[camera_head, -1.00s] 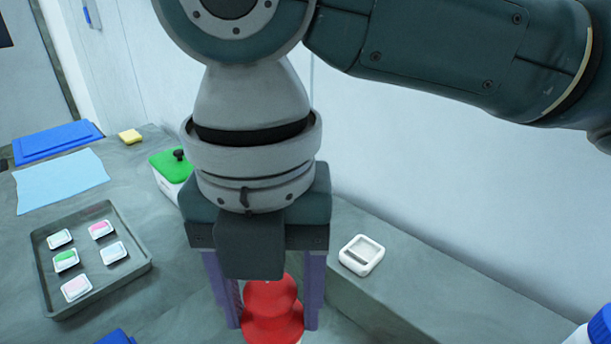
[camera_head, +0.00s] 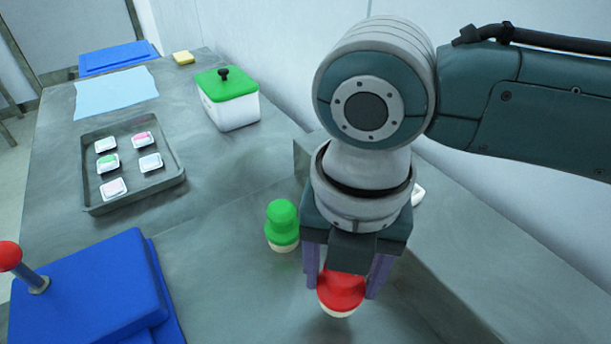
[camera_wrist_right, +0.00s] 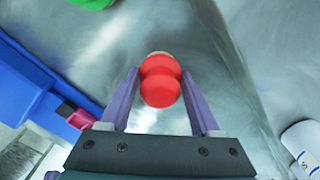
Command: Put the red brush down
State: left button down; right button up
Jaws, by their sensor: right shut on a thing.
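My right gripper (camera_head: 345,284) points down over the grey worktop, its purple fingers on either side of the red brush (camera_head: 340,291). It is shut on the brush's red handle. The brush is upright, with a pale bristle rim at its bottom. I cannot tell for sure whether the bristles touch the worktop. In the right wrist view the red brush (camera_wrist_right: 160,82) sits between the fingertips. My left gripper is not in view.
A green brush (camera_head: 282,224) stands close on the left. A blue block (camera_head: 90,290) with a red-knobbed post lies at the front left. A grey tray (camera_head: 178,181) of small dishes and a green-lidded white box (camera_head: 232,110) are farther back. A raised grey ledge (camera_head: 470,260) runs along the right.

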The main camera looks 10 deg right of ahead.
aim_at(340, 293)
notch_tip(340, 293, down, 4)
jog(key=shift+b, duration=0.45)
